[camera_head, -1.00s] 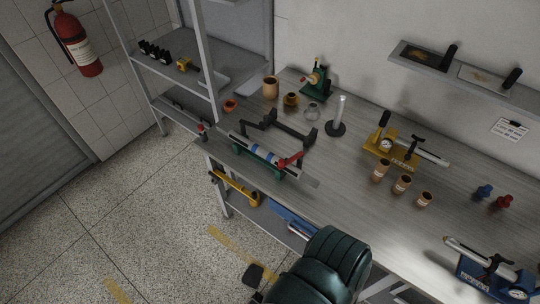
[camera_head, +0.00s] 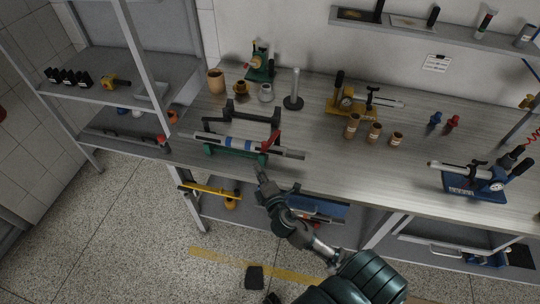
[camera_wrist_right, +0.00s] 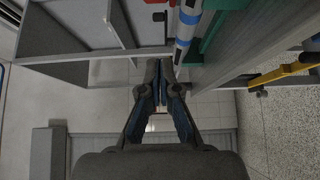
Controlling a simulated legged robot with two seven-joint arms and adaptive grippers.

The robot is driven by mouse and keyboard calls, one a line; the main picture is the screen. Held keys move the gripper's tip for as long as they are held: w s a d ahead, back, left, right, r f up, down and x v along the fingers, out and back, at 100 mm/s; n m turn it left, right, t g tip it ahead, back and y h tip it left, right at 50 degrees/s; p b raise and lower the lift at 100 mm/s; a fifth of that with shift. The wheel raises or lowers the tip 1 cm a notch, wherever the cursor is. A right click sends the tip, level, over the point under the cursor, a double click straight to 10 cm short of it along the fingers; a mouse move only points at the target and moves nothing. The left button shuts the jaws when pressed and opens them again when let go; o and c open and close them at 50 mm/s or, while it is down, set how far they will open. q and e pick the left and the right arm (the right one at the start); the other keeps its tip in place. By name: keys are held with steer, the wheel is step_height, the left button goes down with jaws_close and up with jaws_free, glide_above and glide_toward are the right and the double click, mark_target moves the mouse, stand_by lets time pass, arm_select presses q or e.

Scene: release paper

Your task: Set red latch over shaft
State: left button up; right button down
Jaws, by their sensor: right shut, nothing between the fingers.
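The red latch (camera_head: 270,137) stands raised and tilted at the right end of the green holder (camera_head: 221,151) near the front edge of the workbench. The silver shaft (camera_head: 211,138) with blue bands lies along the holder, left of the latch. The shaft also shows at the top of the right wrist view (camera_wrist_right: 185,38). My right gripper (camera_head: 260,171) is shut and empty, just in front of the bench edge and below the latch in the head view. In the wrist view its fingers (camera_wrist_right: 160,72) are together, pointing away. My left gripper is not in view.
A black bracket (camera_head: 247,116) stands behind the holder. Brown cups (camera_head: 373,132) and a yellow device (camera_head: 345,108) stand to the right. A yellow tool (camera_head: 212,190) lies on the lower shelf, left of my right arm. The shelf rack's post (camera_head: 149,68) rises at left.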

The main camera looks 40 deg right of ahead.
mark_target(264, 147)
steer(key=a+x, duration=0.1)
steer(key=x, duration=0.9)
steer(key=s+d+y+p, duration=0.1)
steer(key=s+d, duration=0.1)
steer(key=s+d+n+y+p, duration=0.1)
steer(key=s+d, duration=0.1)
steer(key=s+d+r+n+y+p, duration=0.1)
steer(key=s+d, duration=0.1)
steer(key=shift+d+t+y, duration=0.15)
steer(key=shift+t+y, duration=0.15)
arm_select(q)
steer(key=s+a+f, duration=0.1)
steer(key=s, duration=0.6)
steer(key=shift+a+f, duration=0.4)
arm_select(e)
steer(key=shift+f, duration=0.1)
steer(key=shift+w, duration=0.1)
